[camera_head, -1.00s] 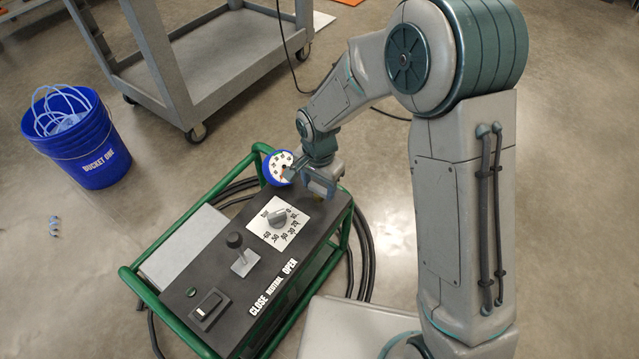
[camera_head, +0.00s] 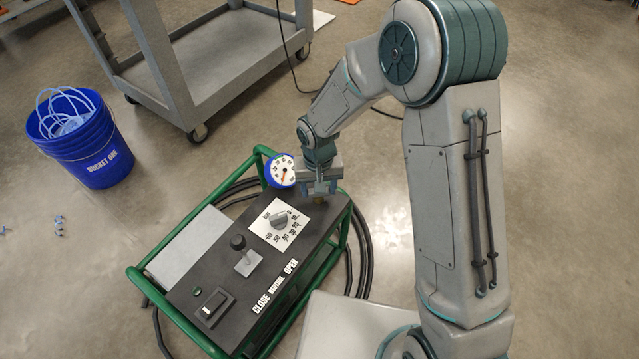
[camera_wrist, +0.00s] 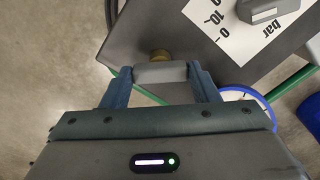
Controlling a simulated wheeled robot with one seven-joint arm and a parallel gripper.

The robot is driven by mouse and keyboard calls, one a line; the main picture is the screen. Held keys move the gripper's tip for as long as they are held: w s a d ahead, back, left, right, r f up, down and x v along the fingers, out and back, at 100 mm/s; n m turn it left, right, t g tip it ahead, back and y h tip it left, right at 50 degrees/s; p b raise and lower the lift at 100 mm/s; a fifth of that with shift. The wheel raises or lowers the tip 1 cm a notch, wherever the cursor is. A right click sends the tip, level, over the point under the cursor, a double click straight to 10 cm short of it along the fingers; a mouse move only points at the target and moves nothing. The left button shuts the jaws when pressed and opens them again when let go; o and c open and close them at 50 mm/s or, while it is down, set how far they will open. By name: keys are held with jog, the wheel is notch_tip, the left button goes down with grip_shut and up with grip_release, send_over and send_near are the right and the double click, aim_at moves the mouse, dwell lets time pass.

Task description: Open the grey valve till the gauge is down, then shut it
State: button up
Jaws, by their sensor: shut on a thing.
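The grey valve handle (camera_wrist: 160,73) lies crosswise between the two blue fingers of my gripper (camera_wrist: 161,82) in the wrist view, with its brass stem (camera_wrist: 160,56) just beyond. My gripper (camera_head: 319,189) is shut on the handle at the far right end of the black cart top in the head view. The brass stem (camera_head: 318,202) shows below the fingers; the handle is mostly hidden there. The round gauge (camera_head: 281,171), white face in a blue housing, stands just left of my gripper. Its reddish needle shows, but the reading is too small to tell.
The black panel holds a bar dial knob (camera_head: 279,220), a black-knobbed lever (camera_head: 241,252) and a switch (camera_head: 214,303). A green frame (camera_head: 178,238) surrounds it. Hoses lie behind and beside it. A blue bucket (camera_head: 95,150) and grey trolley (camera_head: 215,85) stand farther back.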

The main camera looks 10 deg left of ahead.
jog(key=n+p, duration=0.2)
jog(key=n, duration=0.3)
jog(key=shift+r+n, duration=0.1)
jog(key=shift+n, duration=0.2)
jog(key=shift+n+p, duration=0.8)
jog(key=shift+n, duration=1.1)
jog(key=shift+a, duration=0.1)
jog(key=o, duration=1)
jog(key=shift+s, duration=0.1)
jog(key=shift+r, duration=0.4)
notch_tip(320, 180, up, 13)
jog(key=p, duration=0.4)
jog(key=shift+f, duration=0.1)
